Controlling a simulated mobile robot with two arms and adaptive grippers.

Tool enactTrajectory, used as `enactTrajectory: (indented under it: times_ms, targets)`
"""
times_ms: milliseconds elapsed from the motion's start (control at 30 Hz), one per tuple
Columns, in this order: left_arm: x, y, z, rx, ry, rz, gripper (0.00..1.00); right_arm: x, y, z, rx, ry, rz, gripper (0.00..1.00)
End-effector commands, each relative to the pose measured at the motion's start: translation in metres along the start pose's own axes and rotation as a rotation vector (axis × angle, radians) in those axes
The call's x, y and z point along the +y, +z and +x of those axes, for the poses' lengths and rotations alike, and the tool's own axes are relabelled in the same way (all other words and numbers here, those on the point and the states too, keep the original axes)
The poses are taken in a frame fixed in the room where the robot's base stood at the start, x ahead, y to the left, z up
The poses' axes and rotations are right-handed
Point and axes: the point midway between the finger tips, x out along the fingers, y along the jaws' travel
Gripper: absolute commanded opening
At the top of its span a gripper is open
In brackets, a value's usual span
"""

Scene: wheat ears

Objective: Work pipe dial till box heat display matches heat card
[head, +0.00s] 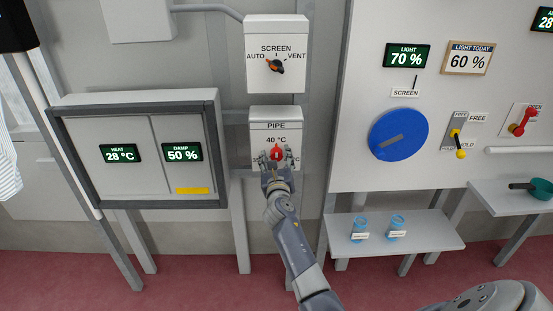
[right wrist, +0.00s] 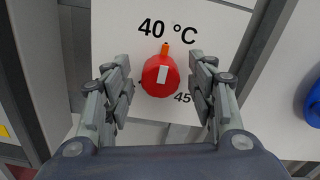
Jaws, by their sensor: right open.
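The white PIPE box (head: 258,113) is on the wall and carries a red dial (head: 276,149). In the right wrist view the round red dial (right wrist: 159,82) has a pale bar on its face, and its orange pointer (right wrist: 165,49) points up at the 40 °C mark. A 45 mark shows at its lower right. My right gripper (right wrist: 162,72) is open, with one finger on each side of the dial and gaps showing. The heat display (head: 120,153) on the box (head: 142,190) at left reads 28 °C. I see no heat card. My left gripper is out of view.
A SCREEN box (head: 258,83) with an orange-black knob (head: 275,66) is above the PIPE box. The damp display (head: 182,152) reads 50 %. A panel at right bears a blue disc (head: 410,148) and a LIGHT TODAY 60 % card (head: 468,58). A low shelf (head: 437,239) holds two blue cups.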

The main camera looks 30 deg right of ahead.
Motion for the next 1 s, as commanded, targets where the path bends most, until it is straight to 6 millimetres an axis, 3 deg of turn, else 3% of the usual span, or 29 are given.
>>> enactTrajectory:
  times_ms: [100, 133, 300, 667, 1000]
  targets:
    - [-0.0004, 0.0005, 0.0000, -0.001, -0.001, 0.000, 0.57, -0.0002, -0.0002, -0.0001, 0.000, 0.000, 0.000, 0.52]
    - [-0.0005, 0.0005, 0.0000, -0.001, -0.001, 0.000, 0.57, -0.0001, -0.0003, -0.0002, 0.000, 0.000, 0.000, 0.48]
    - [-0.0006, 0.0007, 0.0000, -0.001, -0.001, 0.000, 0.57, -0.0001, -0.0004, -0.0003, 0.001, 0.000, 0.000, 0.09]
    - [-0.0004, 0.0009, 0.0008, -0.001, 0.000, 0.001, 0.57, -0.0002, -0.0009, -0.0004, 0.001, 0.000, 0.027, 0.08]
    - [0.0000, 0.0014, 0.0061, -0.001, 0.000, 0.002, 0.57, -0.0001, -0.0019, -0.0005, 0.001, 0.000, 0.226, 0.08]
